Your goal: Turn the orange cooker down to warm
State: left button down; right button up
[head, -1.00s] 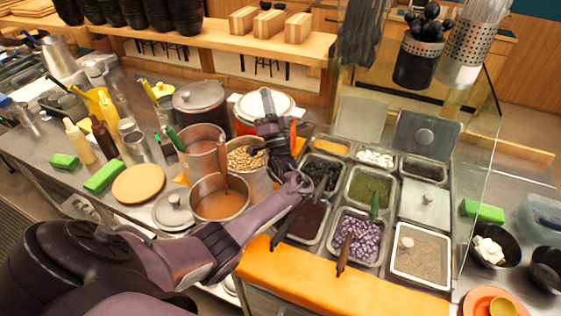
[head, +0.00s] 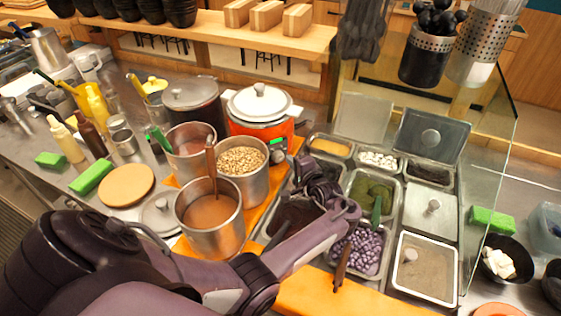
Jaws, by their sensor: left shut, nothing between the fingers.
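The orange cooker (head: 247,128) stands at the back centre with its white lid (head: 259,104) on. I cannot read the display or the knob's setting. My left gripper (head: 300,163) is shut and empty, to the right of and nearer than the knob, apart from it, above the topping pans. My left forearm reaches in from the lower left. My right gripper is not in view.
Pots of beans (head: 243,160) and brown liquid (head: 209,212) stand in front of the cooker, the latter with a ladle. Topping pans (head: 376,190) fill the right counter beside a glass guard (head: 487,160). A dark lidded pot (head: 190,93) is left of the cooker.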

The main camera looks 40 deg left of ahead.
aim_at(278, 157)
pick_arm(q)
jog(key=x, duration=0.3)
jog(key=shift+w+a+r, duration=0.15)
jog(key=shift+w+r, duration=0.05)
jog(key=shift+r, duration=0.05)
jog(key=shift+w+a, duration=0.15)
jog(key=shift+a, duration=0.3)
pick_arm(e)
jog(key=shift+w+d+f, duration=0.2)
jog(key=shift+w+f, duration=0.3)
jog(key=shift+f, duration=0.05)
pick_arm(q)
jog(key=shift+b, duration=0.3)
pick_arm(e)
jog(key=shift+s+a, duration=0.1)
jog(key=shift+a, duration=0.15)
pick_arm(q)
jog(key=shift+f, duration=0.25)
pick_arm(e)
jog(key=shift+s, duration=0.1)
